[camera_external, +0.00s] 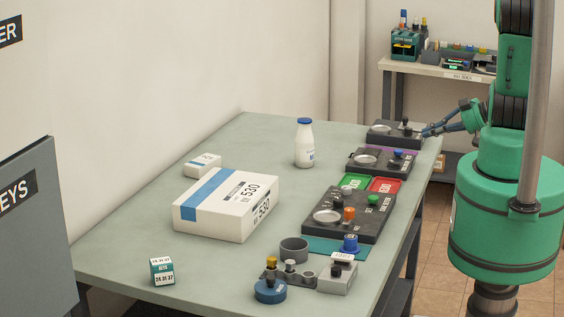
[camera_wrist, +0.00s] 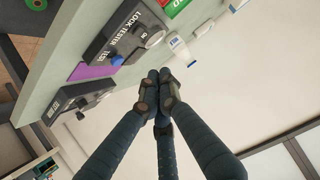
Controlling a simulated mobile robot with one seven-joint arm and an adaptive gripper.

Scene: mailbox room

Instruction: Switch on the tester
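A dark tester (camera_wrist: 130,34), its label reading something like "LOOK TESTER" with "ON" and "TEST", shows in the wrist view. It has a blue knob (camera_wrist: 118,61) and a pale round disc. In the external view it seems to be the middle dark box (camera_external: 366,168) on a purple mat, with its blue knob (camera_external: 398,154). My gripper (camera_external: 427,133) is at the table's far right edge, beside the farthest dark box (camera_external: 385,138) with a black knob. In the wrist view my gripper (camera_wrist: 158,78) has its fingertips together, empty, apart from the tester in the picture.
A bigger dark unit (camera_external: 345,228) with orange and green knobs lies nearer, beside green and red trays (camera_external: 386,186). A large white box (camera_external: 210,217) fills the table's middle. A shelf (camera_external: 440,70) stands beyond.

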